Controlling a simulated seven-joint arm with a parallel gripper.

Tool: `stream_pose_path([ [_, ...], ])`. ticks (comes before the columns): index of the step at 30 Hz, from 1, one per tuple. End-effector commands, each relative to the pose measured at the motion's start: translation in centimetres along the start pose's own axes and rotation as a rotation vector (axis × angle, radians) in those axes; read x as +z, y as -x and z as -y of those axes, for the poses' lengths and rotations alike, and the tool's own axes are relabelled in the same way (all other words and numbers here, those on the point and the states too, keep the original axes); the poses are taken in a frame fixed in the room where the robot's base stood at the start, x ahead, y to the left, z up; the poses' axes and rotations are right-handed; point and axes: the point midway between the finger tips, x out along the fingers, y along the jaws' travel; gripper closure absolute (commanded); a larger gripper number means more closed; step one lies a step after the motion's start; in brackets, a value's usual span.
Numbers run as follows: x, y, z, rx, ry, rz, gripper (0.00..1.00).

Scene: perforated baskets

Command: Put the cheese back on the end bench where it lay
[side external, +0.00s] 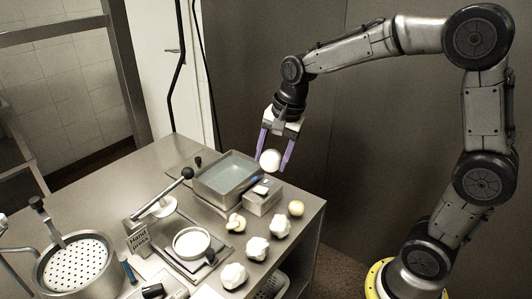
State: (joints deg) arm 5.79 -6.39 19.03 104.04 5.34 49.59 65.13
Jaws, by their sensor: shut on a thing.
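My gripper (272,163) has purple fingers and points down above the right part of the steel bench. It is shut on a smooth, round white cheese (270,160), held between the fingers. The cheese is in the air, near the right end of a rectangular steel tray and above a small steel block. The steel bench (312,215) ends at the right, below and in front of the gripper.
The shallow tray (225,178) holds greyish liquid. Several pale lumps (256,248) lie along the bench's right side. A hand press (160,206), a white-filled cup (191,243) and a perforated basket (75,265) stand further left.

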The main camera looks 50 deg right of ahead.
Motion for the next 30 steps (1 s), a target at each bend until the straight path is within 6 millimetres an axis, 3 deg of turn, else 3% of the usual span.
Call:
stream_pose_path([
  [6, -4.7, -2.1, -3.6, 0.01, -0.05, -0.004, 1.0],
  [12, -7.2, -2.5, -6.0, 0.025, -0.14, -0.011, 1.0],
  [20, -7.6, -3.6, -6.7, 0.028, -0.159, -0.013, 1.0],
  [30, -7.5, -7.1, -7.6, 0.029, -0.158, -0.013, 1.0],
])
